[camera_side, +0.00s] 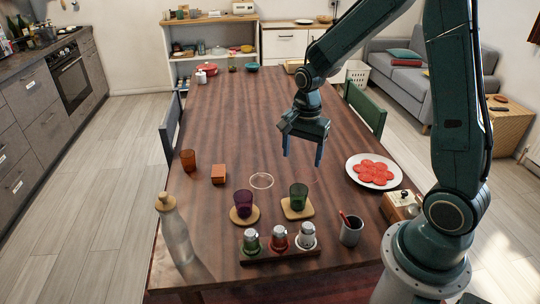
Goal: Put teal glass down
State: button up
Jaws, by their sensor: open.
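A dark green glass (299,195), the nearest in colour to teal here, stands upright on a square wooden coaster (297,212) near the front of the table. My gripper (302,158) is above the table, farther back than this glass and apart from it. Its fingers point down, spread apart, with nothing between them. A purple glass (244,203) stands on a round wooden coaster (244,220) to the left.
A white ring (262,181) lies behind the coasters. Shakers in a wooden rack (280,253), a grey cup (351,232) and a tall bottle (175,232) stand in front. A plate of red slices (373,171) is right, an orange block (218,174) left. The table's middle is clear.

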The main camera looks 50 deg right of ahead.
jog(key=s+a+r+n+t, duration=0.2)
jog(key=s+a+r+n, duration=0.2)
jog(key=s+r+n, duration=0.4)
jog(key=s+a+r+n+t, duration=0.3)
jog(key=s+a+r+n, duration=0.1)
jog(key=s+r+n, duration=0.4)
jog(key=shift+v, duration=0.9)
